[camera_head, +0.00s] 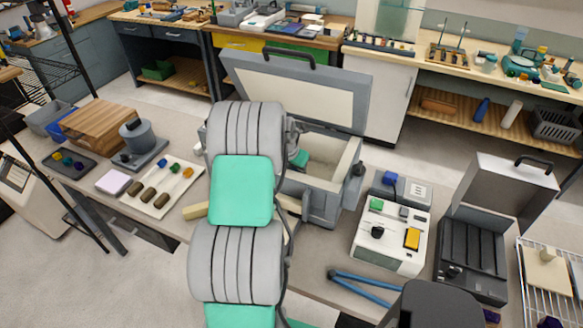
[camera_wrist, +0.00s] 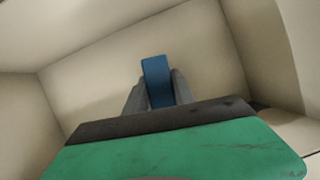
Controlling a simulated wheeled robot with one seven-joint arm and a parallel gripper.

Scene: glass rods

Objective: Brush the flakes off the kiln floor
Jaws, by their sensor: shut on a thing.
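The kiln (camera_head: 334,205) stands open on the bench in the head view, its lid (camera_head: 300,90) raised behind it. Its pale interior fills the wrist view, and a pale inner face (camera_wrist: 205,50) lies beyond my fingertips. My gripper (camera_wrist: 158,88) is inside the kiln, shut on a blue piece (camera_wrist: 156,70) that looks like part of a brush. The gripper's body hides the rest of it, so I cannot tell whether bristles touch the floor. I cannot make out any flakes. My arm covers the kiln's left part in the head view.
A white tray (camera_head: 139,206) with small coloured pieces lies left of my arm. A white box with buttons (camera_head: 380,251), blue tongs (camera_head: 366,287) and an open dark case (camera_head: 473,250) stand to the right. The kiln walls closely surround my gripper.

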